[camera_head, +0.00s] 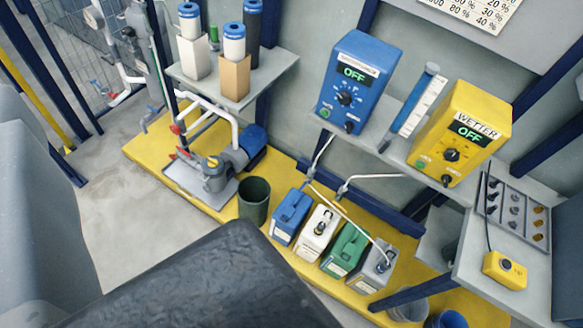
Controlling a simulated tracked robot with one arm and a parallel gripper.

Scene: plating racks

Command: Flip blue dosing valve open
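No part is clearly marked as the blue dosing valve. A blue control unit (355,82) with a lit "OFF" display and a dark knob (345,98) stands on the upper shelf. A small blue-handled tap (150,113) sits by the pipes at left. A blue canister (291,216) stands on the yellow platform, with a white hose running near it. I cannot tell from here which way any valve is turned. My gripper's fingers do not show.
A yellow "WETTER" unit (462,133), also "OFF", stands right of the blue one. White, green and grey canisters (346,249) line the yellow platform (213,203). A pump (228,160) with red-handled pipes is at left. A knob panel (514,212) is at right. Dark and grey surfaces block the lower left.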

